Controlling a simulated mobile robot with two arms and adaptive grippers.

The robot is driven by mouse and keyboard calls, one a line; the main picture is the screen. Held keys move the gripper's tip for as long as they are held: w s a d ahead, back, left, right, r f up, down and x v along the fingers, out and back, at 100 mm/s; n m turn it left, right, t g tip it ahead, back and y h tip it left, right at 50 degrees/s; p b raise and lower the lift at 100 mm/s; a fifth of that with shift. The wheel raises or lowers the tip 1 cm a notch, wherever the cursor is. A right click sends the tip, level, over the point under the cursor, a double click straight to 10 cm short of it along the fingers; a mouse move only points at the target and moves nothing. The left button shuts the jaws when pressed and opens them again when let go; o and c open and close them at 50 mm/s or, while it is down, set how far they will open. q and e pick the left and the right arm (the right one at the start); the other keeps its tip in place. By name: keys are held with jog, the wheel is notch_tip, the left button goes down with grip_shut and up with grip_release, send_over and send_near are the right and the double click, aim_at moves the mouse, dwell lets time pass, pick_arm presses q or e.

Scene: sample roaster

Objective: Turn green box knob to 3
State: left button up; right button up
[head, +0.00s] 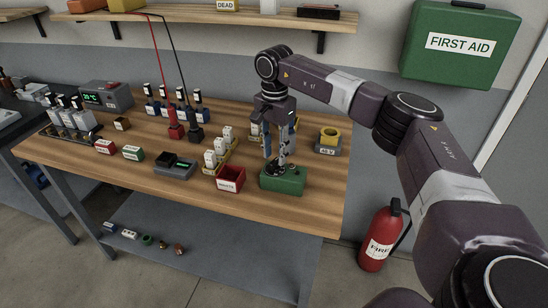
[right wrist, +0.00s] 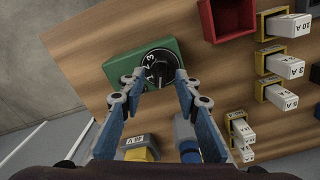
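The green box (head: 283,178) sits near the front right edge of the wooden table. In the right wrist view, the green box (right wrist: 122,66) has a round black dial (right wrist: 160,66) with a knob in its middle and white digits, 3 among them, along its left side. The knob's exact setting is too small to read. My right gripper (head: 278,163) points down over the box. In the right wrist view, the fingertips of my right gripper (right wrist: 160,79) are apart on either side of the knob, with a visible gap between them. My left gripper is out of view.
A red bin (head: 231,179) stands just left of the green box. White labelled blocks (head: 215,151) stand in a yellow holder behind that bin. A yellow ring on a grey base (head: 328,144) is at the back right. Red and black cables (head: 159,55) hang farther left.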

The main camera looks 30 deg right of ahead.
aim_at(275, 161)
jog(key=shift+f, duration=1.55)
jog(key=shift+c, duration=0.7)
grip_shut()
